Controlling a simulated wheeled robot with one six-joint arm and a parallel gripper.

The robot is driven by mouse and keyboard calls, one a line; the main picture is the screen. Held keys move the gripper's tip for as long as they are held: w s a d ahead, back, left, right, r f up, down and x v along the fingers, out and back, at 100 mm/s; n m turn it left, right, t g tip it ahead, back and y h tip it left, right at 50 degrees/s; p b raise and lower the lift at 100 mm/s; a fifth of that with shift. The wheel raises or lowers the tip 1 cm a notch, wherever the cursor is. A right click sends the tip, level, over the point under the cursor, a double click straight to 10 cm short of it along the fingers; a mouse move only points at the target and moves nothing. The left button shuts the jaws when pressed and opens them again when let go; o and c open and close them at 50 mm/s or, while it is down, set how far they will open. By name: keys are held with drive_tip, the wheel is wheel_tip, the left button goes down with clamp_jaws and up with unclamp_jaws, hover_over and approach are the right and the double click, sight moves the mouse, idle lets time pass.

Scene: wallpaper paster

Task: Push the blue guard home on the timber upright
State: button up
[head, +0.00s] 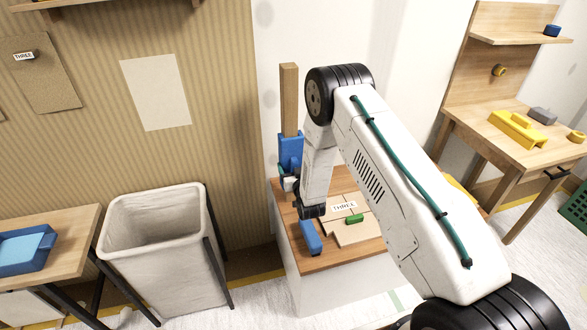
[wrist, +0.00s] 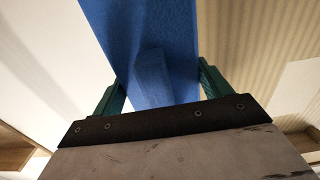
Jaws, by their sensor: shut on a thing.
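The timber upright (head: 289,95) stands at the back left of the white cabinet, against the wall. The blue guard (head: 290,150) is around or against its lower part; the bare timber rises above it. My gripper (head: 289,184) is at the guard's lower end, partly hidden by my arm. In the wrist view, the green fingers of my gripper (wrist: 158,88) are shut on the blue guard (wrist: 145,40), which fills the space between them. I cannot tell how the guard's lower edge meets the base.
A blue block (head: 311,238), a green piece (head: 354,218) and a card marked THREE (head: 344,206) lie on the wooden cabinet top (head: 316,260). A fabric bin (head: 165,250) stands left. A bench with yellow pieces (head: 517,129) is at right.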

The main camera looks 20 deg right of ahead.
drive_tip(key=shift+w, duration=0.35)
drive_tip(key=o, duration=1)
drive_tip(key=shift+s, duration=3.5)
drive_tip(key=shift+f, duration=0.1)
